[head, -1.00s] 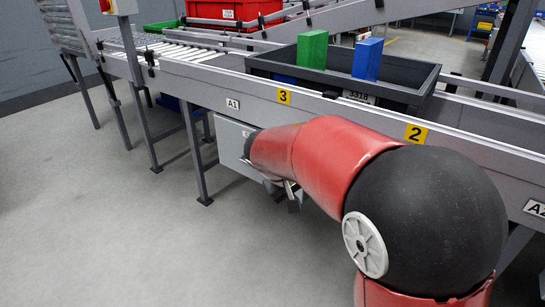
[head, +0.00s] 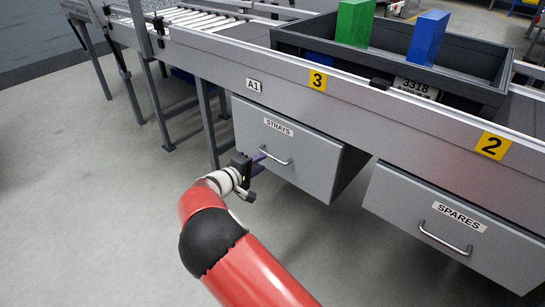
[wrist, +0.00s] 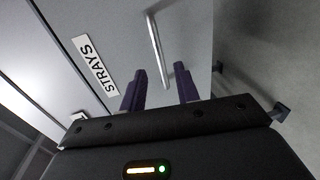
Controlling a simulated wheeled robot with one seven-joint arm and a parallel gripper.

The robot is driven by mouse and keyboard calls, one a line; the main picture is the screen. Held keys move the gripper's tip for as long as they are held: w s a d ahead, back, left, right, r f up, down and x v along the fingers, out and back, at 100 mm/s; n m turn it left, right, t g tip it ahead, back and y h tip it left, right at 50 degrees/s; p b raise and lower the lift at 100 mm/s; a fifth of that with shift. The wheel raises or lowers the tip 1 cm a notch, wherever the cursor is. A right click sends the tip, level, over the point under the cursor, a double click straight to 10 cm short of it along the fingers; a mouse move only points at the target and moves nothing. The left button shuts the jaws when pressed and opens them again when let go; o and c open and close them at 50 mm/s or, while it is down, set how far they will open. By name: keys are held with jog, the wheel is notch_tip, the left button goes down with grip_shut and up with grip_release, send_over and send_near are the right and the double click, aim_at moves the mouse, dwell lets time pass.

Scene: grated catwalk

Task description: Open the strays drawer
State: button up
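The strays drawer (head: 302,158) is a light grey box front under the conveyor, labelled STRAYS, with a thin metal bar handle (head: 276,158). I see no gap showing that it is pulled out. My gripper (head: 258,161) is at the left end of the handle, in front of the drawer. In the wrist view, its two dark purple fingers (wrist: 160,88) are apart, with the handle (wrist: 154,48) ahead and in line with the space between them. The STRAYS label (wrist: 95,65) is to the left. I cannot tell whether the fingers touch the handle.
A spares drawer (head: 425,245) hangs to the right with its own bar handle. Above, the conveyor holds a dark tray (head: 470,88) with a green block (head: 355,22) and a blue block (head: 428,38). Conveyor legs (head: 208,125) stand left. The floor (head: 90,220) at left is clear.

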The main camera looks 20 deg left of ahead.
jog(key=x, duration=0.5)
jog(key=shift+w+d, duration=0.1)
grip_shut()
